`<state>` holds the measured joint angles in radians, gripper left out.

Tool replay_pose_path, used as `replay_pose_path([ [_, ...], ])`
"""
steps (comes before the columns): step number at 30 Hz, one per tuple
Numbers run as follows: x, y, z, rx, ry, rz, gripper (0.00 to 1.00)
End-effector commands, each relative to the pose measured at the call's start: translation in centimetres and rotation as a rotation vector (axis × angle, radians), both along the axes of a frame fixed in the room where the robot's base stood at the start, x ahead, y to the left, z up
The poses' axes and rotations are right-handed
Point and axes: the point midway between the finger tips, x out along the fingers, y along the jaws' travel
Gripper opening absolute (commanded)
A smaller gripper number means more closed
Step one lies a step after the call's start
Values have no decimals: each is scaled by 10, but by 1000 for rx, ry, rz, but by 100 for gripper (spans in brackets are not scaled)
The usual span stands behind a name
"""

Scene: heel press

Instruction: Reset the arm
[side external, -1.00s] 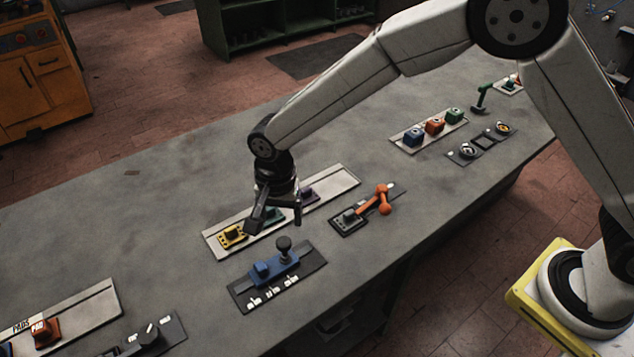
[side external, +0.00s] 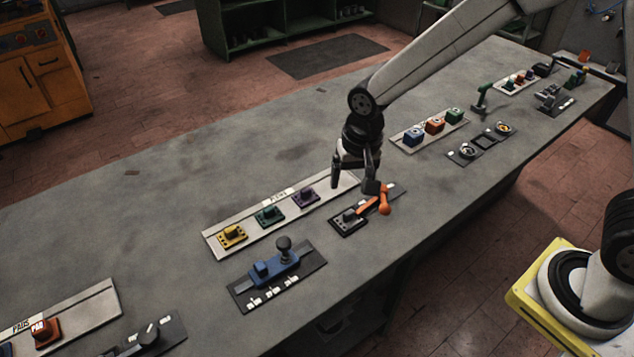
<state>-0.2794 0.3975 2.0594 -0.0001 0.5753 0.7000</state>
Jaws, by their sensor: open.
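My gripper (side external: 355,183) hangs pointing down over the bench, with its fingers apart and nothing seen between them. A blue press-like device (side external: 275,266) with a black knob stands on a dark plate nearer the front edge.
Blue, red and green blocks (side external: 434,127) stand on another tray further right, beside a dark plate with round dials (side external: 467,152). An orange pad block (side external: 45,332) is at lower left. The bench middle-left (side external: 120,230) is clear.

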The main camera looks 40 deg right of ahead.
Motion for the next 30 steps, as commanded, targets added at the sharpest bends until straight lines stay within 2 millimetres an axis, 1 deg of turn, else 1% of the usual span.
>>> replay_pose_path([
  [1,-9,-16,5,-4,-15,30,83],
  [6,-42,-58,14,-28,-62,169,83],
  [9,-64,-79,16,-47,-87,246,83],
  [13,-88,-99,17,-73,-112,330,83],
  [15,-98,-105,17,-85,-121,364,83],
  [19,-108,-111,17,-98,-130,402,83],
  [30,-110,-113,16,-100,-131,412,83],
])
